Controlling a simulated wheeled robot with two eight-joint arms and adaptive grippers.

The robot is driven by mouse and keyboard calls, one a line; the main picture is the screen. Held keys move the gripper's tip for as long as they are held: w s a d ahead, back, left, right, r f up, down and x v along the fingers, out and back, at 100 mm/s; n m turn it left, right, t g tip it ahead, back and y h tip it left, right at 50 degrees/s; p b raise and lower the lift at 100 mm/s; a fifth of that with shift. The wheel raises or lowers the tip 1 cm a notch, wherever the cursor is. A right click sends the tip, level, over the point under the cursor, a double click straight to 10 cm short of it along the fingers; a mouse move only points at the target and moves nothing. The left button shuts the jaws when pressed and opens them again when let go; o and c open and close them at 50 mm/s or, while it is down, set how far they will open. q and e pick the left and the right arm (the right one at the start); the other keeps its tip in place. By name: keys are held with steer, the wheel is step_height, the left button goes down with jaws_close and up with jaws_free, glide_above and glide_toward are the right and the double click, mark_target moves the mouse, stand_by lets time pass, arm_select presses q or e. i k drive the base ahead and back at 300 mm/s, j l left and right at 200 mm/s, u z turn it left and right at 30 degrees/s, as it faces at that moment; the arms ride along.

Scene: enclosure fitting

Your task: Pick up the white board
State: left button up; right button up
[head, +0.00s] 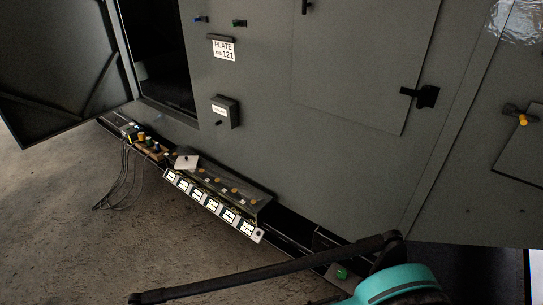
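A small white board (186,162) lies tilted at the left end of a dark tray-like panel (240,192), at the foot of the grey enclosure. What it rests on underneath is hard to tell. Neither of my grippers shows in the head view. Nothing is seen touching the white board.
A pale strip with several dark-and-white modules (212,204) runs along the panel's front edge. Coloured parts and loose cables (128,165) lie to the left. The grey enclosure (340,150) rises behind, its left door (55,60) open. A dark bar (270,270) crosses the lower foreground.

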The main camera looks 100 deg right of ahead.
mark_target(182, 162)
steer(key=z, duration=2.4)
steer(key=i+z, duration=0.1)
steer(key=i+u, duration=0.1)
steer(key=i, duration=1.1)
steer(key=i+l+u, duration=0.15)
steer(key=i, duration=1)
steer(key=i+l+u, duration=0.15)
steer(key=i, duration=0.45)
